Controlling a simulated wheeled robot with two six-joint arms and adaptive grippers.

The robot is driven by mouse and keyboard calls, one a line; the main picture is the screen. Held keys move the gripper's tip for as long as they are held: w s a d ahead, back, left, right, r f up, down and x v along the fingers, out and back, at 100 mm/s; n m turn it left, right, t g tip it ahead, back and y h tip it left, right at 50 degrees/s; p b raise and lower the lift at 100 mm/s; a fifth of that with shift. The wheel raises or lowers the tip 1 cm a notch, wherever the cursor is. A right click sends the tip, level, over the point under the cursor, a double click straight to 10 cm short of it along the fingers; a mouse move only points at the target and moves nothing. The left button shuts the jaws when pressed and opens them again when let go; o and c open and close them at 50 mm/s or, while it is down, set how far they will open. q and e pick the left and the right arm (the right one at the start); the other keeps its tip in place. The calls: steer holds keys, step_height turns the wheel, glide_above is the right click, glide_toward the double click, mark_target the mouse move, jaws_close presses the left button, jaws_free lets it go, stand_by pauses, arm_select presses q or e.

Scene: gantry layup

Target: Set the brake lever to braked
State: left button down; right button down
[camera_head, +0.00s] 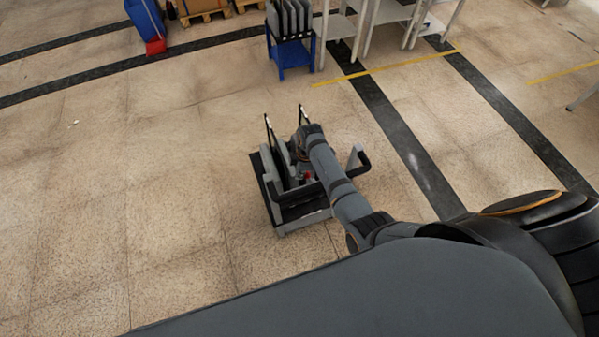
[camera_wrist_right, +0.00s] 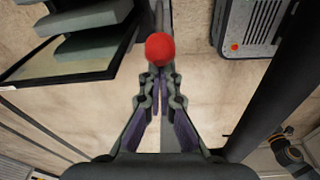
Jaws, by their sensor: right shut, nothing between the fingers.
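The brake lever shows as a round red knob (camera_wrist_right: 159,48) on a thin grey rod in the right wrist view, just beyond my right fingertips. In the head view a small red spot (camera_head: 308,175) on the cart marks the same place, partly covered by my right arm. My right gripper (camera_wrist_right: 160,82) is shut with nothing between its fingers. Its tips point at the knob and overlap its lower edge in the picture; whether they touch it I cannot tell. Which setting the lever is in I cannot tell. My left gripper is not in view.
The cart (camera_head: 291,224) has a dark base, upright panels and a black handle (camera_head: 363,158). Grey pads (camera_wrist_right: 93,44) and a vented grey box (camera_wrist_right: 250,25) flank the knob. A blue stand (camera_head: 291,57) is farther back. Floor left of the cart is clear.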

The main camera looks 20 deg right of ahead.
steer(key=shift+d+r+y+p, duration=0.3)
steer(key=shift+d+y, duration=0.3)
steer(key=shift+d, duration=0.05)
steer(key=shift+d+y, duration=0.3)
steer(key=shift+d, duration=0.05)
steer(key=shift+d+r+y+b, duration=0.2)
steer(key=shift+d+y+b, duration=0.3)
steer(key=shift+d+y, duration=0.75)
steer(key=d+b, duration=0.1)
steer(key=d, duration=0.2)
steer(key=shift+w+d, duration=0.15)
steer(key=shift+d, duration=0.25)
